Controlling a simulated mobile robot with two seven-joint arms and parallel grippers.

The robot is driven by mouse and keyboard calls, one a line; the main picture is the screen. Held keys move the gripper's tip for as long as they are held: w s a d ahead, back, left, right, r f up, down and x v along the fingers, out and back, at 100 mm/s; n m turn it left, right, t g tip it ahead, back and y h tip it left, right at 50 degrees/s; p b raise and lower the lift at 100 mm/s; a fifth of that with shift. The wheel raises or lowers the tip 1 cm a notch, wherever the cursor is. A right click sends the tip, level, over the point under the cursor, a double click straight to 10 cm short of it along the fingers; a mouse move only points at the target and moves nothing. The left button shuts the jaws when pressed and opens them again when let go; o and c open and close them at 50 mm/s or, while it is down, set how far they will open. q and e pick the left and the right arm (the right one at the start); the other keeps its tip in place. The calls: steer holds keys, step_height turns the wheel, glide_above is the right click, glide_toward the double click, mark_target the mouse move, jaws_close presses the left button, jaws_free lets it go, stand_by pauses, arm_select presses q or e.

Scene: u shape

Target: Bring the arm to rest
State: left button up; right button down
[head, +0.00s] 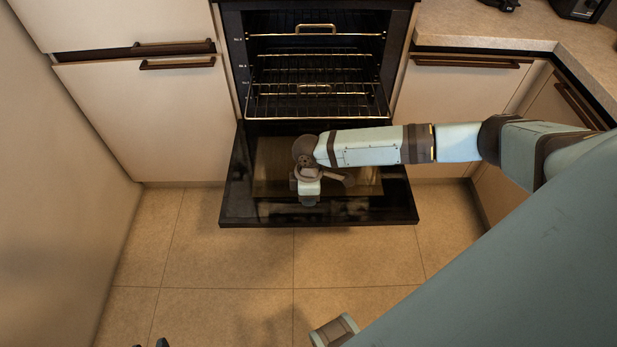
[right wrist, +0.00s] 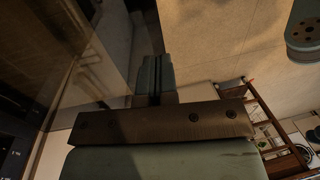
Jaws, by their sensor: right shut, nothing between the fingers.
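My right arm reaches in from the right in the head view, over the open oven door. My right gripper (head: 309,198) points down above the dark inner face of the oven door (head: 400,208). It is shut and empty. In the right wrist view the closed fingers (right wrist: 155,75) show side by side with nothing between them. The head view does not show clearly how high the gripper is above the door.
The oven (head: 315,65) stands open with wire racks (head: 320,100) inside. Cabinets flank it, and a counter (head: 480,28) runs along the right. A pale wall or panel (head: 60,200) closes off the left. Tiled floor (head: 220,270) is free in front of the door.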

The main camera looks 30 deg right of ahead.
arm_select(q)
steer(key=shift+d+r+p, duration=0.1)
steer(key=shift+r+p, duration=0.15)
steer(key=shift+p, duration=0.15)
arm_select(e)
step_height(320, 180, up, 6)
steer(key=shift+r, duration=0.2)
steer(key=s+a+f+m+t+y, duration=0.1)
steer(key=s+a+m+t+y, duration=0.15)
steer(key=s+a, duration=0.45)
steer(key=s+a+f+m+t+y, duration=0.15)
steer(key=a+t+y, duration=0.25)
steer(key=a, duration=0.8)
steer(key=s+d+r+m+t+h, duration=0.2)
steer(key=s+d+m+t+h, duration=0.3)
steer(key=s+d, duration=0.35)
arm_select(q)
step_height(320, 180, up, 16)
steer(key=s+a+p, duration=0.1)
steer(key=p, duration=2)
steer(key=shift+a, duration=0.25)
arm_select(e)
step_height(320, 180, up, 16)
steer(key=d+t, duration=0.1)
steer(key=d, duration=0.1)
steer(key=shift+s+f+y, duration=0.15)
steer(key=shift+s+y, duration=0.1)
steer(key=shift+y, duration=0.1)
